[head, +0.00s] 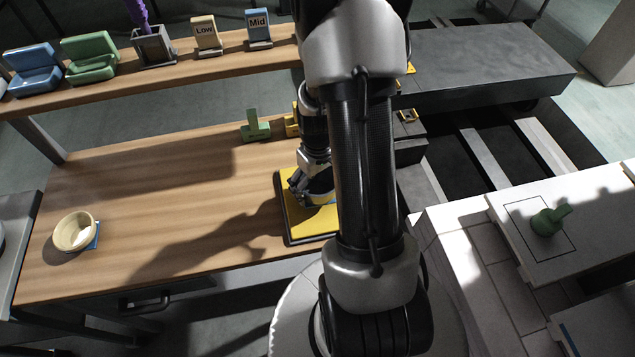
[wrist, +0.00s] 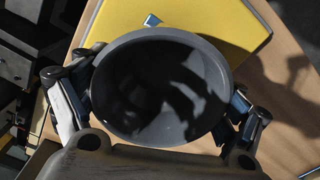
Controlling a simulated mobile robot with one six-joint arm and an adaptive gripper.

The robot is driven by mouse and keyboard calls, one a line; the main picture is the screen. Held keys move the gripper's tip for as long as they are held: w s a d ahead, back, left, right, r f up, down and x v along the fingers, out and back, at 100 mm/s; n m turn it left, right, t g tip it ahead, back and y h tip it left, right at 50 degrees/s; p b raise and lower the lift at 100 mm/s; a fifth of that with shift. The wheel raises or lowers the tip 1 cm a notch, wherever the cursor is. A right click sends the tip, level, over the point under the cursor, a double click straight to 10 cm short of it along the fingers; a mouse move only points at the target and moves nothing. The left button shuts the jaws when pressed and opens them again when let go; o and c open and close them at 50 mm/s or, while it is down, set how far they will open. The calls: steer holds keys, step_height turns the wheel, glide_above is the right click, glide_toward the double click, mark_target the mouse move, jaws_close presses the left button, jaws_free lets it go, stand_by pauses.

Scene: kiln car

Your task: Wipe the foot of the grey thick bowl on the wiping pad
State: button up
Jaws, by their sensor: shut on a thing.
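The grey thick bowl (wrist: 160,88) fills the middle of the wrist view, its dark open inside facing the camera. My gripper (wrist: 160,100) is shut on it, with one finger on the left and one on the right of its outer wall. In the head view my gripper (head: 308,186) is over the yellow wiping pad (head: 308,222), which has a dark frame and lies on the wooden table. The pad (wrist: 225,25) also shows behind the bowl in the wrist view. The bowl's foot is hidden, so I cannot tell whether it touches the pad.
A cream bowl (head: 74,231) stands at the table's left end. A green stand (head: 255,126) is behind the pad. The rear shelf (head: 180,75) holds Low and Mid signs and blue and green holders. A green object (head: 549,220) stands on the white slab at right.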

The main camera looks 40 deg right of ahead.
steer(key=shift+f+b, duration=0.5)
steer(key=shift+f, duration=0.1)
stand_by(0.6)
